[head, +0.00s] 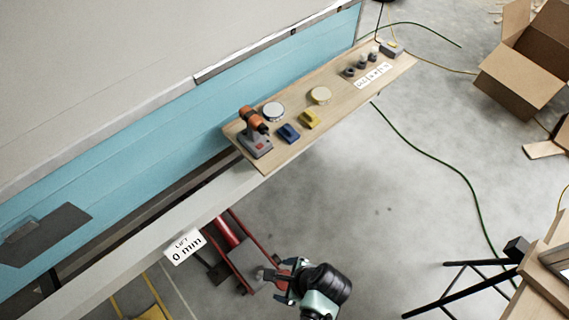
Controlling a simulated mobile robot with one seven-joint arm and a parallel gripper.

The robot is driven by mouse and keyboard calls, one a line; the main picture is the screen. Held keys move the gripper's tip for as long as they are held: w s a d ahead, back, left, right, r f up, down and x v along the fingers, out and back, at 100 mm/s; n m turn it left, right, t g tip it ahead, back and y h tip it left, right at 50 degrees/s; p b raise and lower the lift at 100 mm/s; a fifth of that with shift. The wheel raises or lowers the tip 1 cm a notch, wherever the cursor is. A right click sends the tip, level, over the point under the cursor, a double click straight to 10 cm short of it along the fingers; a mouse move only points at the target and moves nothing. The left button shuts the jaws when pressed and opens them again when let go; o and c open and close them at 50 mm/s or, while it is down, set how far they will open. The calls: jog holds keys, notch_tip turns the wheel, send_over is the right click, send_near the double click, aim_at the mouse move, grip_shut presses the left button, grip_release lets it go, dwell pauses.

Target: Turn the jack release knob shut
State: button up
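The red floor jack (229,232) stands below the camper's lower edge, with a grey plate (250,264) on its near end. My gripper (273,284) is at the right side of that plate, its dark fingers pointing left toward the jack. The release knob cannot be made out; it is small or hidden around the fingers. I cannot tell whether the fingers touch anything or how far apart they are.
A wooden shelf (340,108) along the teal camper side carries an orange drill (254,122), tins, and blue and yellow blocks. A black stand (470,285) and a wooden table (545,275) are at right. Open boxes (528,60) lie at upper right. A green cable (430,155) crosses clear floor.

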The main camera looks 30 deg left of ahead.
jog(key=c, duration=1.4)
jog(key=shift+o, duration=0.2)
jog(key=shift+r, duration=0.1)
jog(key=n+p, duration=0.2)
jog(key=n, duration=0.2)
jog(key=shift+s+g, duration=0.1)
jog(key=shift+g, duration=0.2)
jog(key=n+h+p, duration=0.1)
jog(key=n, duration=0.4)
jog(key=n+h+p, duration=0.1)
jog(key=n, duration=0.3)
jog(key=shift+s+n, duration=0.1)
jog(key=shift+n, duration=0.3)
jog(key=shift+d+n+h+p, duration=0.15)
jog(key=shift+n+h+p, duration=0.35)
jog(key=shift+n, duration=1.4)
